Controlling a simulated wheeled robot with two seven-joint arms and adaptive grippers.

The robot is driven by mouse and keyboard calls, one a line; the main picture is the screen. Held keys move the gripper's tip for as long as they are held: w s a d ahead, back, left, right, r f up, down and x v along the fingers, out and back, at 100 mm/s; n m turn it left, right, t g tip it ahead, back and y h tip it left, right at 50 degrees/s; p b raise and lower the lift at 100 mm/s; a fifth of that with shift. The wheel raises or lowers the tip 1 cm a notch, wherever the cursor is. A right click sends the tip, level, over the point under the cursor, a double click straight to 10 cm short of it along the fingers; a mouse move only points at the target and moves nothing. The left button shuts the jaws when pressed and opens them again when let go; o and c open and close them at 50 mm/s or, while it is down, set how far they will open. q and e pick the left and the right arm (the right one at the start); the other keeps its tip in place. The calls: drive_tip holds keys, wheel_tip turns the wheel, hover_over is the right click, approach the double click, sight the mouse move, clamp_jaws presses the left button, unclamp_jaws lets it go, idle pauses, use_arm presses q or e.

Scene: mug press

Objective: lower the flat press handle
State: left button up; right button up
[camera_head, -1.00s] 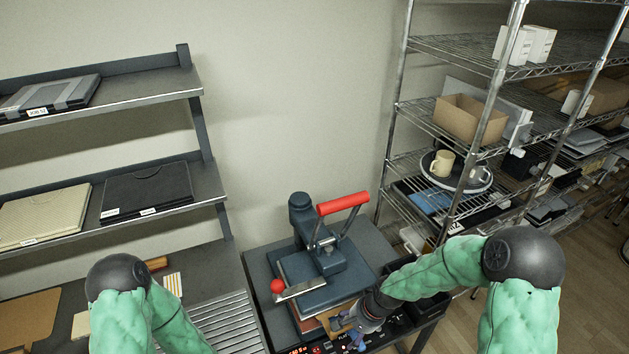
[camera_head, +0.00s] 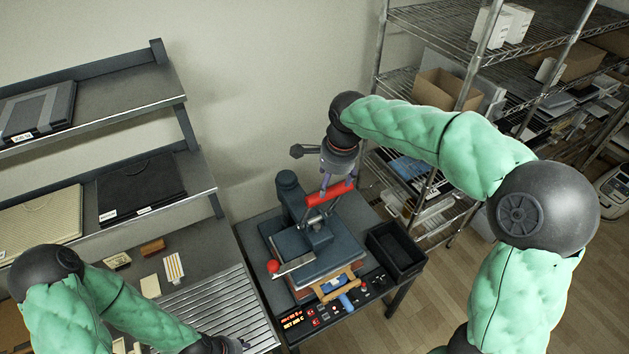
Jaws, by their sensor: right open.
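The flat press (camera_head: 318,262) stands on a dark table, with a blue-grey upper plate over a lower base. Its red bar handle (camera_head: 322,197) is raised above the plate on metal arms. My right gripper (camera_head: 338,184) is open and points down at the red handle from above, with its fingers close around or beside the bar; contact is unclear. A red ball knob (camera_head: 273,266) sits on a metal strip at the press's left side. My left gripper (camera_head: 238,344) is mostly cut off at the bottom edge, so its fingers cannot be read.
A tan and blue piece (camera_head: 339,289) sits at the press's front, above a control panel with a lit display (camera_head: 292,321). A black bin (camera_head: 396,252) stands right of the press. A ribbed metal surface (camera_head: 215,310) lies left, with a wire rack (camera_head: 455,50) behind my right arm.

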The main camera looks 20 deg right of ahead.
sight(327, 196)
drive_tip(key=f, duration=0.2)
drive_tip(key=w+f+p, duration=0.1)
drive_tip(key=f, duration=0.2)
drive_tip(key=w+f, duration=0.1)
drive_tip(key=f, duration=0.1)
drive_tip(key=shift+w+f+p, duration=0.15)
drive_tip(key=shift+p, duration=0.15)
drive_tip(key=shift+f, duration=0.55)
use_arm(q)
drive_tip(key=shift+w+a+r, duration=0.1)
drive_tip(key=shift+w+r, duration=0.05)
drive_tip(key=shift+r, duration=0.4)
drive_tip(key=shift+w+r, duration=0.1)
drive_tip(key=shift+r, duration=0.45)
use_arm(e)
drive_tip(key=shift+w+a+f, duration=0.1)
drive_tip(key=shift+w+f, duration=0.05)
drive_tip(key=shift+f, duration=0.1)
